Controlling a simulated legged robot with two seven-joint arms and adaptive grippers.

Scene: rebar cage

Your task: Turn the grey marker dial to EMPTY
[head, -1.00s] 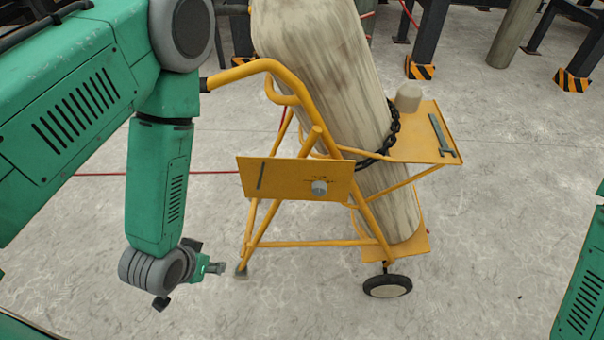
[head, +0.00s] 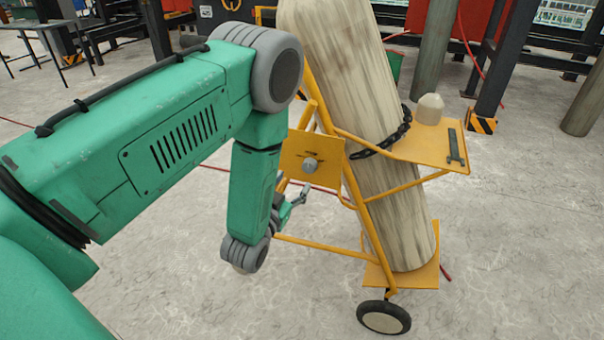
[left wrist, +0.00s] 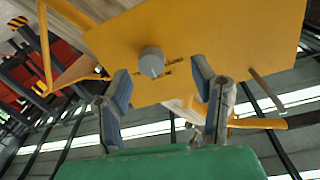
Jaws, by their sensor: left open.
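The grey marker dial (head: 310,165) is a small round knob on the yellow plate (head: 328,148) of a yellow cylinder cart. The left wrist view shows the dial (left wrist: 151,62) on the plate (left wrist: 215,30), with a dark mark beside it; lettering is unreadable. My left gripper (head: 301,195) is just below the dial in the head view. In the left wrist view my left gripper (left wrist: 160,85) is open and empty, its two fingers apart, with the dial beyond the fingertips toward the left one. It appears apart from the dial. My right gripper is not in view.
A large weathered cylinder (head: 350,90) leans in the cart, held by a black chain (head: 385,142). A yellow shelf (head: 425,150) bears a pale cap (head: 430,109) and a wrench (head: 455,147). A wheel (head: 384,317) stands at the cart's base. Floor at front right is clear.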

